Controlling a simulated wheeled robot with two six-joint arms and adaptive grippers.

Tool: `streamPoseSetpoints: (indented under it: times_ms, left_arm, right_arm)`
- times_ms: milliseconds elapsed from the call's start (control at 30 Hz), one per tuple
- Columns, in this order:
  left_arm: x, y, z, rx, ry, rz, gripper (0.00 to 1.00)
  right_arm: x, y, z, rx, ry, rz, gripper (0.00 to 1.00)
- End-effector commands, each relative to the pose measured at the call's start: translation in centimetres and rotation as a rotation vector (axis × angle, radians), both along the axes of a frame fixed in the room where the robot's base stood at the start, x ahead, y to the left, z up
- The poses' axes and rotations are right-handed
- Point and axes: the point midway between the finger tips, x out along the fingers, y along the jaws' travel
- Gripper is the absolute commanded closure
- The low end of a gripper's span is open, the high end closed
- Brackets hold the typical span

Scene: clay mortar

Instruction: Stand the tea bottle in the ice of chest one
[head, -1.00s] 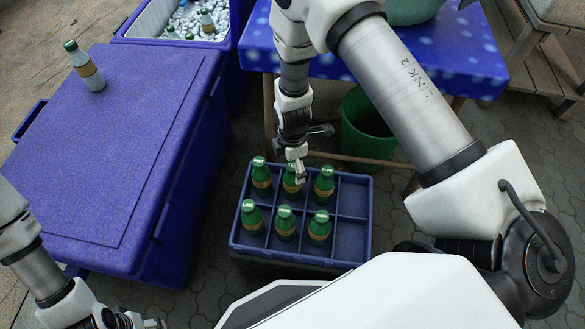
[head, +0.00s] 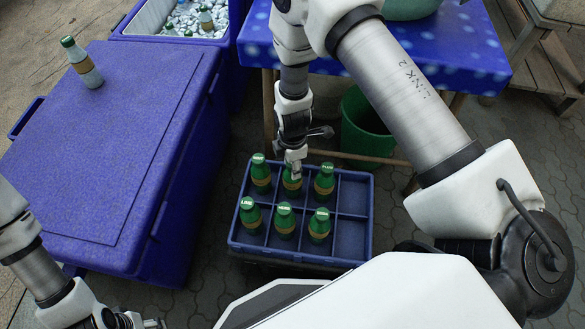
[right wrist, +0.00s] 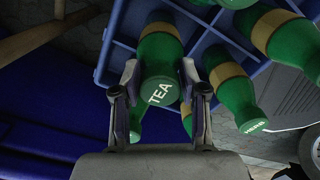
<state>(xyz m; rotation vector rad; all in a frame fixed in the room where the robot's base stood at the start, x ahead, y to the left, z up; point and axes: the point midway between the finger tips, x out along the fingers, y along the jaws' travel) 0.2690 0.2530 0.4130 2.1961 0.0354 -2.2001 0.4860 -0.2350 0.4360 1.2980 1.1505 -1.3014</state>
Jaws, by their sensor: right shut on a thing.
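The tea bottle (head: 291,188), green with a tan band, stands in the middle of the back row of the blue crate (head: 360,225). In the right wrist view, its cap reads TEA and the bottle (right wrist: 159,55) is between the two fingers. My right gripper (head: 294,165) is shut on its top, from above. The blue chest with ice (head: 150,20) is open at the top left, with several bottles standing in the ice. My left gripper (head: 150,322) is at the bottom left edge, partly cut off; its opening does not show clearly.
Several other green bottles stand close around in the crate; its right compartments are empty. A closed blue chest (head: 100,150) at left carries one bottle (head: 82,62) on its lid. A blue dotted table (head: 450,60) and a green bucket (head: 365,130) are behind the crate.

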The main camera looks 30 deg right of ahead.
Motion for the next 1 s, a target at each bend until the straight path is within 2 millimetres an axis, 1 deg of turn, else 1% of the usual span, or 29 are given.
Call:
streamPoseSetpoints:
  times_ms: [33, 100, 1000]
  left_arm:
    - [0.0, 0.0, 1.1, 0.0, 0.0, 0.0, 0.35]
    - [0.0, 0.0, 2.1, 0.0, 0.0, 0.0, 0.35]
    - [0.0, 0.0, 12.3, 0.0, 0.0, 0.0, 0.35]
  right_arm:
    - [0.1, 0.0, 1.3, 0.0, -0.002, 0.0, 0.92]
    - [0.1, 0.0, 2.5, 0.0, -0.002, 0.0, 0.92]
    - [0.1, 0.0, 15.3, 0.0, -0.003, 0.0, 0.92]
